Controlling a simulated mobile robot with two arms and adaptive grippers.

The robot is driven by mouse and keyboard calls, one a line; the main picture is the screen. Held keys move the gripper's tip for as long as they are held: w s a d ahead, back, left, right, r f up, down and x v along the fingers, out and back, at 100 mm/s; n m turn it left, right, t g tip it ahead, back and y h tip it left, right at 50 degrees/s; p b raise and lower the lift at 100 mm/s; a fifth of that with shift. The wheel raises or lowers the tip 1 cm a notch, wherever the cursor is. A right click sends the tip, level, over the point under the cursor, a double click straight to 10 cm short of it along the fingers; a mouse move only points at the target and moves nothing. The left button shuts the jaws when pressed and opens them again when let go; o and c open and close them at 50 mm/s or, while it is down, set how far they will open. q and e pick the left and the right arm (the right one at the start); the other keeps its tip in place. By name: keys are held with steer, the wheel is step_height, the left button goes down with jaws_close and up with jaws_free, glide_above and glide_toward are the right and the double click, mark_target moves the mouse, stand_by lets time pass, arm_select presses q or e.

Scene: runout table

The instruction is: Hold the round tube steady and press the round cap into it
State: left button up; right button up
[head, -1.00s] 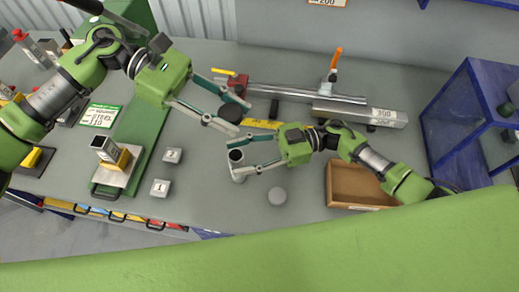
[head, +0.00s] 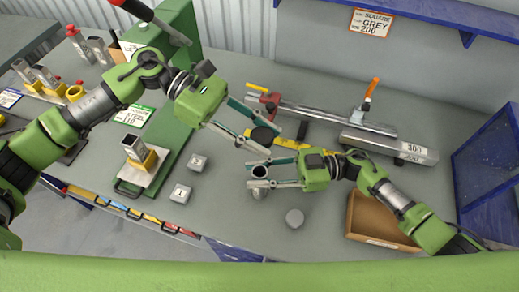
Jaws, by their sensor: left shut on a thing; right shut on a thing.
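The round tube (head: 259,174) stands upright on the grey table near the middle of the head view, its dark open end up. My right gripper (head: 256,175) comes in from the right and is shut on the tube, one finger on either side. My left gripper (head: 266,139) comes in from the upper left and is shut on the black round cap (head: 263,136). In the picture the cap is just above the tube mouth and apart from it. Its height over the table is hard to tell. The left fingers hide part of the cap.
A grey round piece (head: 294,218) lies right of the tube. Two small numbered blocks (head: 181,193) sit to the left. An open brown box (head: 376,222) is at the right. Metal bars (head: 390,146) and a yellow rule lie behind the grippers. The front table is mostly clear.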

mark_target(259, 167)
arm_select(q)
steer(key=f+n+t, duration=0.2)
steer(key=f, duration=0.1)
steer(key=f+n+t, duration=0.1)
steer(key=shift+a+f+h, duration=0.15)
steer(key=shift+a+h, duration=0.1)
steer(key=shift+h, duration=0.15)
steer(key=shift+f, duration=2.9)
steer(key=shift+s+f, duration=0.1)
steer(key=shift+f, duration=0.7)
steer(key=shift+r, duration=0.5)
steer(key=shift+f, duration=0.65)
stand_by(0.9)
steer(key=o, duration=1)
